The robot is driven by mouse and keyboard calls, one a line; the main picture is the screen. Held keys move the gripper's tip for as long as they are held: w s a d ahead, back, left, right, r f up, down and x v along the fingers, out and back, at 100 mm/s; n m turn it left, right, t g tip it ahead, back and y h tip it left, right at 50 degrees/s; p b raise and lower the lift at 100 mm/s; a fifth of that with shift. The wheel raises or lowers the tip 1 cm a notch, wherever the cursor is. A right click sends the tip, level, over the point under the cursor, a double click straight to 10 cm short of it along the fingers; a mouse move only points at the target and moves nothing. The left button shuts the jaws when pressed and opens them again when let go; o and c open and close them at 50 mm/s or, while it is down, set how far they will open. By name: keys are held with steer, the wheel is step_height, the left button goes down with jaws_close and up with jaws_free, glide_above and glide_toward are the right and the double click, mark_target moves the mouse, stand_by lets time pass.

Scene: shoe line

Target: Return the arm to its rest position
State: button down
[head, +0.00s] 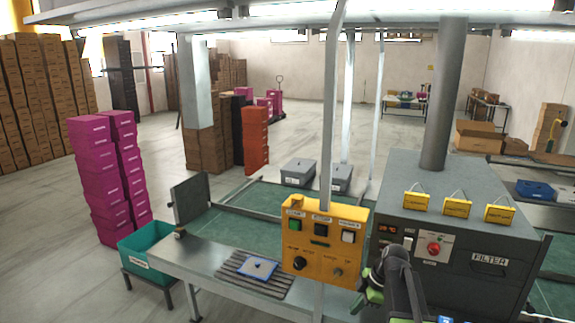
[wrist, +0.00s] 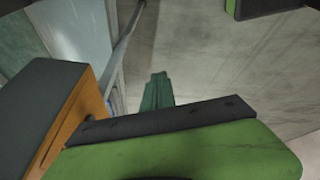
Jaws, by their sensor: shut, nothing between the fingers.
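My arm stands at the lower right of the head view, dark with green parts, in front of the grey filter machine (head: 475,240). My gripper (head: 374,292) shows there as green pieces, just right of the yellow control box (head: 325,240). It is shut and empty. In the wrist view, a green finger with a dark pad fills the lower middle, and another green and dark piece shows at the top right. An orange and dark block (wrist: 85,110) is close on the left of that view.
A steel bench with a ridged mat (head: 232,270) holds a blue piece (head: 257,268). A teal bin (head: 145,250) stands at its left end. A metal post (head: 331,120) rises by the control box. Magenta boxes (head: 98,180) are stacked at left, with open floor behind them.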

steer(key=s+a+f+m+g+h+b, duration=0.1)
steer(key=s+a+f+m+h, duration=0.2)
steer(key=s+a, duration=0.6)
steer(key=s+m, duration=0.1)
steer(key=m, duration=0.3)
steer(key=s+m, duration=0.1)
steer(key=m, duration=0.4)
steer(key=s+d+m+h, duration=0.1)
steer(key=m, duration=0.4)
steer(key=shift+s+f+g, duration=0.3)
